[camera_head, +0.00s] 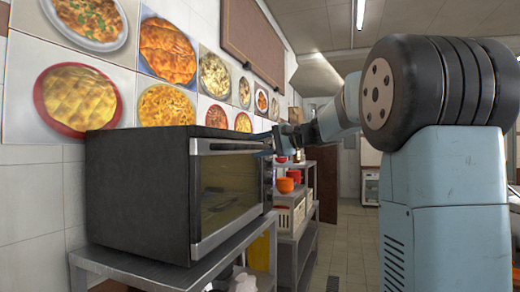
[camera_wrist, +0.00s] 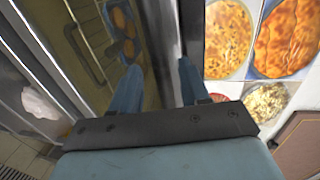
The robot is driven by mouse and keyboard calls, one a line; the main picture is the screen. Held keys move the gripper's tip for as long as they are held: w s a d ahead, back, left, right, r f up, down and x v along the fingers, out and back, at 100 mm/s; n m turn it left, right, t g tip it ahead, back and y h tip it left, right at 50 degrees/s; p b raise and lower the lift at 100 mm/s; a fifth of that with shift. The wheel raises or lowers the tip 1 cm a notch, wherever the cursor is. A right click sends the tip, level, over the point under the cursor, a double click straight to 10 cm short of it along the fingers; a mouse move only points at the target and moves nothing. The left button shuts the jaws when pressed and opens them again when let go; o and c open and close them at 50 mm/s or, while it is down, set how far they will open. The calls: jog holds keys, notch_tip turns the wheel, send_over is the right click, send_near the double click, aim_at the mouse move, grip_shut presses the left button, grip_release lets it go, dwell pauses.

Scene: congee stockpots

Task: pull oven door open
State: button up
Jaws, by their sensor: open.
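The oven (camera_head: 140,190) is a dark box with a silver-framed glass front, standing on a metal table. Its door (camera_head: 228,190) looks shut, with a bar handle (camera_head: 225,146) along the top. My gripper (camera_head: 272,146) is at the far upper end of the door, close to the handle. In the wrist view my gripper (camera_wrist: 160,85) is open, with its two blue fingers apart. The door glass (camera_wrist: 90,45) fills the left there, showing a rack and a tray of food inside. I cannot tell whether the fingers touch the handle.
The metal table (camera_head: 190,275) is under the oven. Past it stands a shelf (camera_head: 300,230) with orange pots (camera_head: 286,185) and crates. Food pictures (camera_head: 165,50) cover the wall behind the oven. The tiled floor (camera_head: 345,255) is open in the aisle to the right.

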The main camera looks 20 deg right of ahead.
aim_at(253, 147)
jog(key=shift+x, duration=1.6)
jog(key=shift+c, duration=0.3)
grip_shut()
jog(key=shift+f, duration=0.1)
